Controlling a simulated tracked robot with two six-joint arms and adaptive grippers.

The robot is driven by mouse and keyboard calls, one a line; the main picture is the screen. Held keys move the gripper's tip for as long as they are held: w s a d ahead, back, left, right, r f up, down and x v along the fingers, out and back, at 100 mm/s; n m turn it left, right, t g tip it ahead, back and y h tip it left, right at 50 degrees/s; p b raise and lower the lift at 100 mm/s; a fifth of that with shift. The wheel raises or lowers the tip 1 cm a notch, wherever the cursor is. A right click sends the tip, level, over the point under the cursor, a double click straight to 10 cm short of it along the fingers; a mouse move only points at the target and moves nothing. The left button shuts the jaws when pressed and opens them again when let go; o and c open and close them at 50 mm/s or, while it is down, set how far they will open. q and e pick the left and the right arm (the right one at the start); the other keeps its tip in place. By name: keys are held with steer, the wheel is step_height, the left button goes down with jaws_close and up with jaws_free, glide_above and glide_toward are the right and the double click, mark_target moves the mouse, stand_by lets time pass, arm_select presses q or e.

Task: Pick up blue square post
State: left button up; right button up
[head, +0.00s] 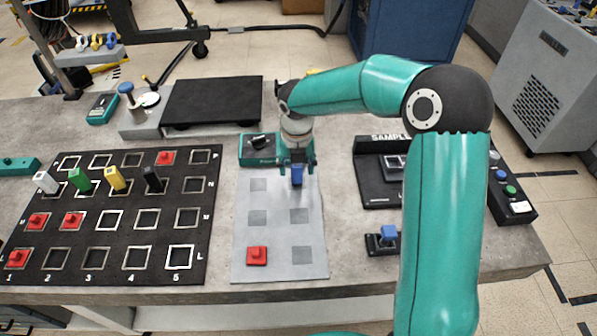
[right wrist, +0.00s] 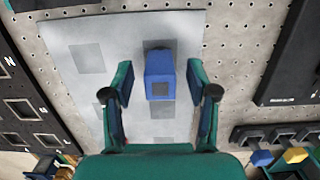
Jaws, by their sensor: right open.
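The blue square post (head: 297,174) stands at the upper right of the light grey mat (head: 277,232), directly beneath my right gripper (head: 297,168) in the head view. In the right wrist view the blue post (right wrist: 160,75) shows between the two fingers of my right gripper (right wrist: 162,97), which are apart with a gap on each side of it. Its top has a darker square. The post looks upright. My left gripper is in neither view.
A red piece (head: 257,256) sits on the mat's lower left square. A black grid board (head: 112,262) with red pieces and white, green, yellow and black posts lies at left. A black SAMPLE board (head: 375,188) and a small blue-topped item (head: 389,233) stand at right.

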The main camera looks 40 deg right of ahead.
mark_target(297, 175)
step_height(297, 175, down, 4)
steer(key=shift+d+r, duration=0.1)
steer(key=shift+r, duration=0.15)
jaws_close()
